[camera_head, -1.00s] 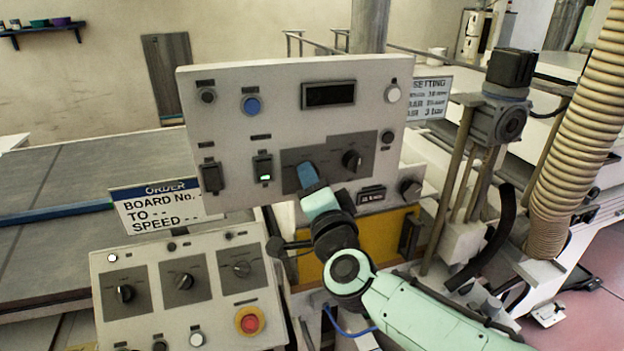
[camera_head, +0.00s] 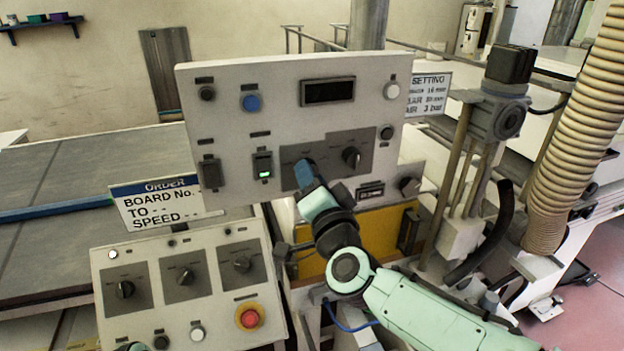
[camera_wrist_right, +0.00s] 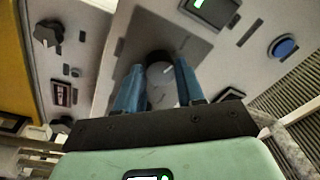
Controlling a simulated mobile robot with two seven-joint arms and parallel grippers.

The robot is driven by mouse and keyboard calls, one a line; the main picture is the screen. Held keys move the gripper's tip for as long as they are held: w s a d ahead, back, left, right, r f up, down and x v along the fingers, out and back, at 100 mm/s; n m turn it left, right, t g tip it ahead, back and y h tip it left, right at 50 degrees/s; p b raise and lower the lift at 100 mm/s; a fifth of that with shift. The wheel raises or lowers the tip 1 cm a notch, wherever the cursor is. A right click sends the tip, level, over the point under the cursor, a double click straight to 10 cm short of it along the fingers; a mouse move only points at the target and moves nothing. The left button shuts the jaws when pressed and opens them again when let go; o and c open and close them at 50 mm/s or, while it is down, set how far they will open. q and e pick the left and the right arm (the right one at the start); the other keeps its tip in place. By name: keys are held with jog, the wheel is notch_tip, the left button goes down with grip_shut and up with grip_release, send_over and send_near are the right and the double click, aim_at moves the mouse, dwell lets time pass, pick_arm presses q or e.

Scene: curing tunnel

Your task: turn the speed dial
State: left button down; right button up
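The upright control panel (camera_head: 230,110) carries a dark grey plate with two dials. One black dial (camera_head: 351,157) shows clearly on the plate's right half. My right gripper (camera_head: 304,174) covers the plate's left half, its blue fingers pointing at the panel. In the right wrist view, a round dark dial (camera_wrist_right: 160,70) with a light pointer mark sits between the two blue fingers of the right gripper (camera_wrist_right: 157,84). The fingers stand apart, one on each side of the dial, and narrow gaps seem to show. Contact cannot be made out.
A lower console (camera_head: 190,300) has several dials and a red stop button (camera_head: 249,318). An order sign (camera_head: 165,203) stands left; a ribbed hose (camera_head: 580,120) hangs right.

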jog(key=o, duration=0.4)
jog(key=shift+s, duration=0.1)
pick_arm(q)
jog(key=s+f+b, duration=0.2)
jog(key=shift+f, duration=0.4)
pick_arm(e)
jog(key=v, duration=1.3)
jog(key=shift+s+d, duration=0.1)
